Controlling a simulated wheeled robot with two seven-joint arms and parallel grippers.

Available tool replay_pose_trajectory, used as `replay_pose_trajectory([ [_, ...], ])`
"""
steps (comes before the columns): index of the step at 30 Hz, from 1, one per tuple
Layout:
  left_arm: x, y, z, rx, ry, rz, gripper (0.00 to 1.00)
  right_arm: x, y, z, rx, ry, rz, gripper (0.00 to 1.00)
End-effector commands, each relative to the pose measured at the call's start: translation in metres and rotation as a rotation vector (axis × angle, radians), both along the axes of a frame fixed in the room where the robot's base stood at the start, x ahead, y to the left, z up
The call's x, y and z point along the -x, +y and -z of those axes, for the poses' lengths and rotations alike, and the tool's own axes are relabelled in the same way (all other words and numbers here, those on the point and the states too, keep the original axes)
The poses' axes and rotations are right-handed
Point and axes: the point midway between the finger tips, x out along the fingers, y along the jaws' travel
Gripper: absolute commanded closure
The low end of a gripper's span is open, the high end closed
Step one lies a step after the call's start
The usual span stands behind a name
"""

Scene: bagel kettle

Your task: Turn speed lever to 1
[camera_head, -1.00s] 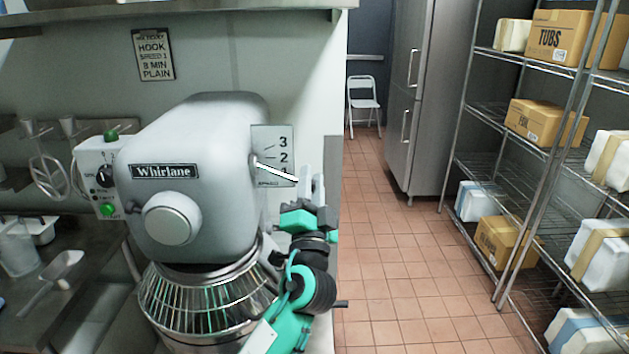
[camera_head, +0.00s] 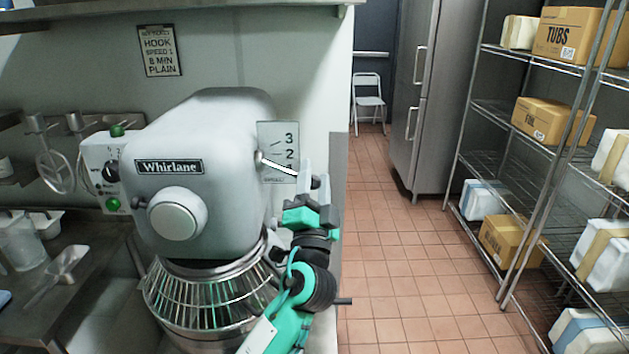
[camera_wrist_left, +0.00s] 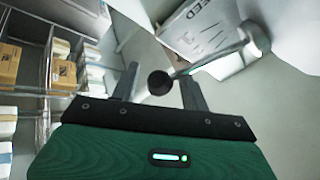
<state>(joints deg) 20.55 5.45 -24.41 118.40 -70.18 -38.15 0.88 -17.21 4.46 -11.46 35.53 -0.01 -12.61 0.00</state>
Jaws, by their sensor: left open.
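The grey Whirlane mixer (camera_head: 215,125) stands at the left of the head view. Its thin speed lever (camera_head: 279,165) sticks out from the right side and slopes down to the right, past the "2" on the speed plate (camera_head: 289,131). No "1" can be read there. My left gripper (camera_head: 314,172) is at the lever's outer end, its fingers pointing up. In the left wrist view the lever's black knob (camera_wrist_left: 158,83) sits between the open fingers of my left gripper (camera_wrist_left: 159,78). Touch cannot be told. My right gripper is not in view.
The mixer's wire bowl guard (camera_head: 215,295) is beside my left arm. A wall sign (camera_head: 160,50) reads hook, speed 1, 8 min, plain. A shelf rack with boxes (camera_head: 552,122) stands at the right. The tiled floor (camera_head: 395,270) between is clear.

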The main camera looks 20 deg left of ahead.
Motion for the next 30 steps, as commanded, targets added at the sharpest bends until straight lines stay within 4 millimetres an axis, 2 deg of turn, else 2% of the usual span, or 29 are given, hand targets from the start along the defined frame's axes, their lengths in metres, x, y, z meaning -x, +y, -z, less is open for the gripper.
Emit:
replay_pose_trajectory([
  [5, 0.012, -0.003, 0.013, 0.001, 0.002, 0.002, 0.54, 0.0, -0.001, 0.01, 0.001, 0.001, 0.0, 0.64],
  [15, 0.075, -0.015, 0.055, 0.003, 0.003, 0.0, 0.54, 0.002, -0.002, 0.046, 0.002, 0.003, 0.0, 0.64],
  [19, 0.095, -0.019, 0.066, 0.003, 0.002, -0.001, 0.54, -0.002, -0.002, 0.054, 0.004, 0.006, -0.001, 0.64],
  [21, 0.102, -0.021, 0.07, 0.003, 0.001, 0.0, 0.54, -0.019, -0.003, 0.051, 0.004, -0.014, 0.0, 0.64],
  [23, 0.107, -0.022, 0.072, 0.002, 0.001, -0.001, 0.54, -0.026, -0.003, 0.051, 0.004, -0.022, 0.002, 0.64],
  [30, 0.114, -0.023, 0.074, 0.0, 0.0, -0.002, 0.54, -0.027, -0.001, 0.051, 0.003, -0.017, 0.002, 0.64],
])
